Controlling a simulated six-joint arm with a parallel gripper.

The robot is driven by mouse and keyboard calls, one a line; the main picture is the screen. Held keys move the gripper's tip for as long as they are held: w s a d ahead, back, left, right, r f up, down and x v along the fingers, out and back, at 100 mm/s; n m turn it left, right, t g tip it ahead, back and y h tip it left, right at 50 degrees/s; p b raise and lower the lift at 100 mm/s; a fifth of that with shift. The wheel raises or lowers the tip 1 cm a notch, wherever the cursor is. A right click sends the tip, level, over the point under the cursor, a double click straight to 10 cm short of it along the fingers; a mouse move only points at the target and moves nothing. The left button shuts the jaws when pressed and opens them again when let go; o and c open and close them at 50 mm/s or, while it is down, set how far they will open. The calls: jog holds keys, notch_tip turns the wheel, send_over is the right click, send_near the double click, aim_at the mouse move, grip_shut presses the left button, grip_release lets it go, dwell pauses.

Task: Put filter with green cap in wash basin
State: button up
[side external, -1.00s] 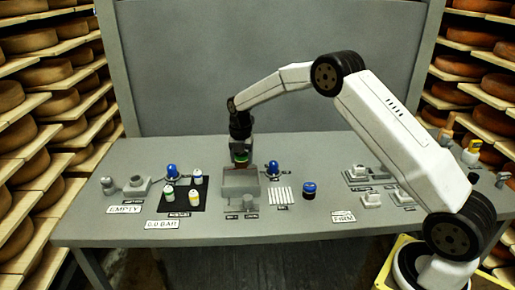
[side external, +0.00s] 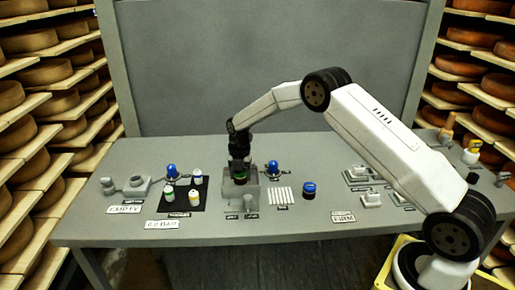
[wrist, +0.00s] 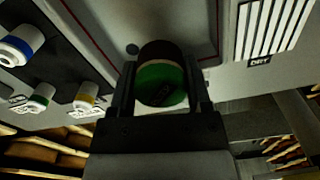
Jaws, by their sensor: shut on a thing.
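The filter with the green cap (wrist: 162,84) is between the two fingers of my gripper (wrist: 160,92) in the wrist view; its lower part is dark. My gripper (side external: 239,172) is shut on it and points down. In the side external view the green band of the filter (side external: 240,179) shows at the grey wash basin (side external: 241,201), within its outline. The basin's front wall hides what is below, so I cannot tell whether the filter touches the floor of the basin. In the wrist view grey basin walls (wrist: 203,30) with a thin red line surround the filter.
A black mat (side external: 182,206) with several small capped filters lies left of the basin. Blue-topped items (side external: 273,167) stand on both sides. A white striped rack (side external: 281,195) and a blue-capped jar (side external: 309,189) are to the right.

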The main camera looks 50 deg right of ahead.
aim_at(241, 183)
jog(key=shift+f, duration=0.1)
jog(key=shift+f, duration=1.75)
jog(key=shift+f, duration=0.15)
jog(key=o, duration=1.3)
jog(key=shift+c, duration=0.2)
notch_tip(241, 183, up, 12)
jog(key=shift+r, duration=0.2)
